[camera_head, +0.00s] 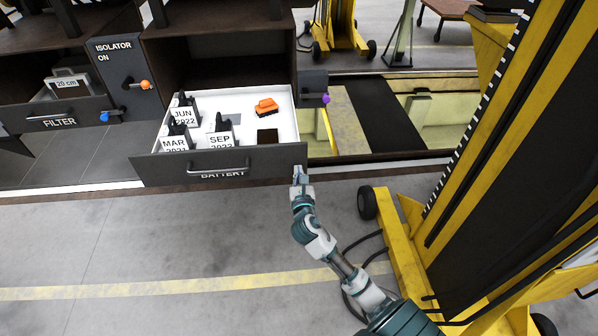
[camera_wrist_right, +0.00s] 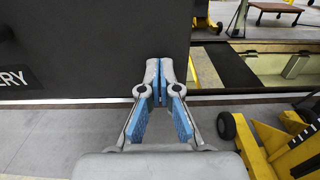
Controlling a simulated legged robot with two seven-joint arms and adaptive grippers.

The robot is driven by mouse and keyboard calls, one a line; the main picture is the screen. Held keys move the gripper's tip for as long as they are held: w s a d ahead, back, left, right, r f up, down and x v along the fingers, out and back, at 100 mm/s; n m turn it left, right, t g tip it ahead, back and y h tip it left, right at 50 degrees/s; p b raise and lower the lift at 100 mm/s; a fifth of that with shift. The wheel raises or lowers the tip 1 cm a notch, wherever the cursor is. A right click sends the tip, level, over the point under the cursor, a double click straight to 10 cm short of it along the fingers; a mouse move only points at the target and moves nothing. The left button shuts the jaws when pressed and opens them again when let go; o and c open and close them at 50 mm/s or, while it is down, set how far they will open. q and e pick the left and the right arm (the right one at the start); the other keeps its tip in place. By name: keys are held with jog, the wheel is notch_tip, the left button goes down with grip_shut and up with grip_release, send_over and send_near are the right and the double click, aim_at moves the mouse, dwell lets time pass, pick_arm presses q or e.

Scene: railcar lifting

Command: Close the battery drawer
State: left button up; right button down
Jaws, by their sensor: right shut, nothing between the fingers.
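The battery drawer (camera_head: 262,164) is pulled out from the dark cabinet, with its grey front facing me and a metal bar handle (camera_head: 218,173) above the word BATTERY. Inside its white tray are several dated batteries, among them SEP 2022 (camera_head: 221,139), and an orange item (camera_head: 266,106). My right gripper (camera_head: 299,172) is shut and empty at the right end of the drawer front. In the right wrist view its closed fingertips (camera_wrist_right: 159,72) overlap the drawer front (camera_wrist_right: 100,45) near its right edge; I cannot tell whether they touch. My left gripper is not in view.
A yellow lifting column (camera_head: 500,140) with a wheeled base stands close on the right of my arm. A filter drawer (camera_head: 60,118) and an isolator panel (camera_head: 124,75) are on the left. A purple-tipped latch (camera_head: 325,98) sits right of the battery bay.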

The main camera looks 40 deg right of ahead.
jog(key=shift+w+a+r, duration=0.1)
jog(key=shift+w, duration=0.1)
dwell(0.3)
